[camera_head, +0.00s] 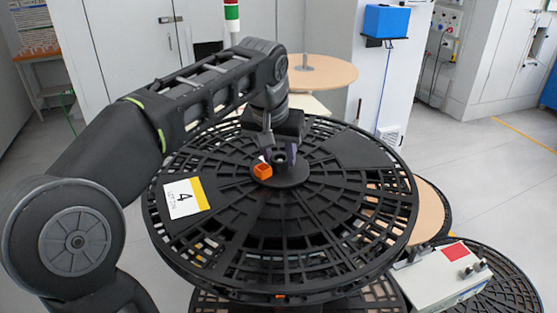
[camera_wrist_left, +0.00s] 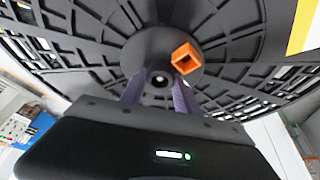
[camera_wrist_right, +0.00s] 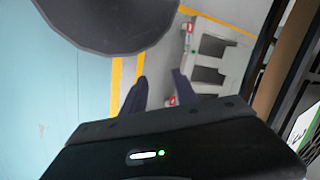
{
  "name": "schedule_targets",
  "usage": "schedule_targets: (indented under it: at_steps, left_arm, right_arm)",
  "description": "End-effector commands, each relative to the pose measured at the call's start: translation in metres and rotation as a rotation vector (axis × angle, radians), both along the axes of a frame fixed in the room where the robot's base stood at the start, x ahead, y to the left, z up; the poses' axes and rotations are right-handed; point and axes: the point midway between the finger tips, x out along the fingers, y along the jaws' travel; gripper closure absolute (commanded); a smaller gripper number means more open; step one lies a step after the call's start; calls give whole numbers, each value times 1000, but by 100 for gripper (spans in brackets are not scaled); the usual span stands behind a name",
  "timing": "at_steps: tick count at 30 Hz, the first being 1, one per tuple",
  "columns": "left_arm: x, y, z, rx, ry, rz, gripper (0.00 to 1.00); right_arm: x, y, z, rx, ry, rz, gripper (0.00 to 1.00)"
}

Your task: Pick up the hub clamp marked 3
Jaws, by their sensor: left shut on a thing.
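A large black slotted reel (camera_head: 330,225) lies flat in the middle of the head view, with a white and yellow label (camera_head: 184,198) reading 4. My left gripper (camera_head: 279,152) comes down over its hub and is shut on a small dark part with a round opening, seemingly the hub clamp (camera_wrist_left: 160,82). No 3 is legible on it. A hollow orange piece (camera_head: 263,171) sits right beside the fingers; it also shows in the left wrist view (camera_wrist_left: 187,57). I cannot tell whether it joins the clamp. My right gripper (camera_wrist_right: 160,76) is open and empty, outside the head view.
More reels lie below and at lower right (camera_head: 515,285). A pale box with a red patch (camera_head: 440,272) stands beside the big reel. A tan disc (camera_head: 318,72) is behind the arm. A blue box (camera_head: 387,20) hangs on a white column. Floor at right is clear.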

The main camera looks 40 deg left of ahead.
Motion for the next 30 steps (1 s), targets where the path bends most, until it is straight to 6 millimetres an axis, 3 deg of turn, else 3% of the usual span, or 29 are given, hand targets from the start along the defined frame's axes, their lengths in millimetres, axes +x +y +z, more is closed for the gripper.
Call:
schedule_targets:
  at_steps: [5,10,12,15,20,30]
  left_arm:
    - [1,-1,18,0,-4,-2,100]
    - [1,-1,51,0,-6,-2,100]
    - [1,-1,73,0,-3,-3,100]
    - [1,0,90,0,-2,-3,100]
    - [0,0,100,-1,-1,-3,100]
    - [0,0,99,-1,-2,-2,100]
  right_arm:
    - [0,0,-1,0,0,0,65]
    - [0,0,0,0,0,0,65]
    - [-1,-1,16,-2,4,-1,65]
    - [-1,-2,29,-6,8,-2,65]
    - [-2,-4,39,-10,16,-2,65]
    - [-2,-5,37,-10,18,-2,65]
